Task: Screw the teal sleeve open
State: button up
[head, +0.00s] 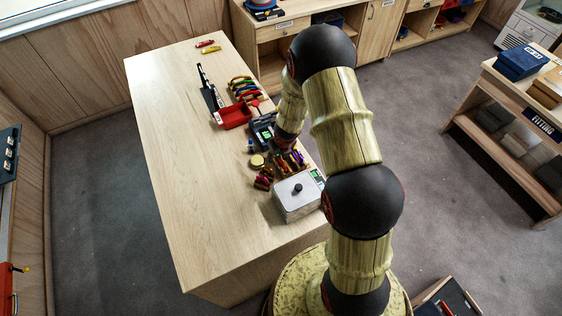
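I cannot make out the teal sleeve in the head view; it is too small or hidden behind my arm. Several colourful pieces of climbing gear (297,159) lie at the table's right edge, close to the end of my arm. My gripper (283,147) is low over that edge, just above and left of this gear. Its fingers are too small and dark to show whether they are open or shut, or whether they touch anything.
The wooden table (190,150) is clear on its left. A metal box with a black knob (294,204) stands at its right edge. A red tray (234,117), a row of coloured carabiners (243,87) and a round tan object (257,161) lie nearby. Shelving (515,150) stands right.

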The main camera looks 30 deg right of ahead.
jog(key=shift+a, duration=0.7)
jog(key=shift+r+p, duration=0.15)
jog(key=shift+p, duration=0.15)
jog(key=shift+r+p, duration=1.25)
jog(key=shift+p, duration=0.05)
jog(key=shift+d, duration=0.8)
jog(key=shift+f, duration=0.1)
